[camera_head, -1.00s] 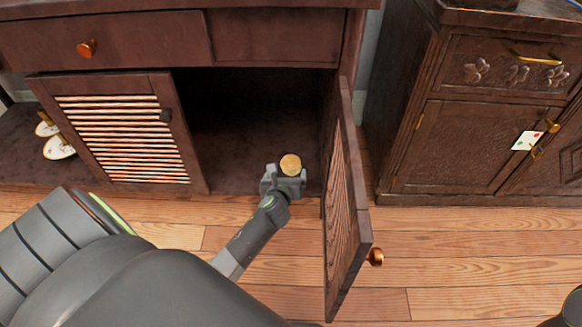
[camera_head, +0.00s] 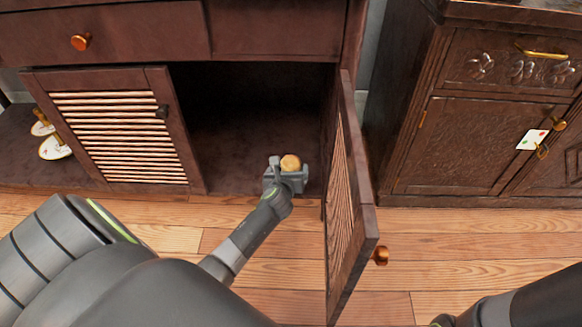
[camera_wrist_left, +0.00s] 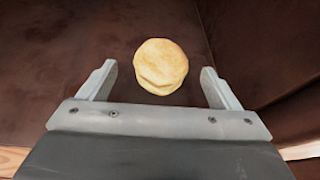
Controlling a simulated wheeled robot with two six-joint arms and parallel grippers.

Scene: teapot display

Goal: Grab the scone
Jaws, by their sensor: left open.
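The scone (camera_head: 290,162) is a round, golden-tan bun on the dark floor inside the open cabinet, near its front edge. It also shows in the left wrist view (camera_wrist_left: 160,66), just ahead of the fingers and roughly centred across the gap. My left gripper (camera_head: 287,170) is open at the cabinet opening, with one finger on each side of the gap; its fingertips show in the left wrist view (camera_wrist_left: 158,70). The fingers appear apart from the scone. The head view partly hides the scone behind the gripper.
The slatted right door (camera_head: 345,205) stands open close to the right of my left arm. The slatted left door (camera_head: 120,130) is at the left of the opening. A carved cabinet (camera_head: 470,150) stands at the right. Plates (camera_head: 55,148) sit on the far left shelf.

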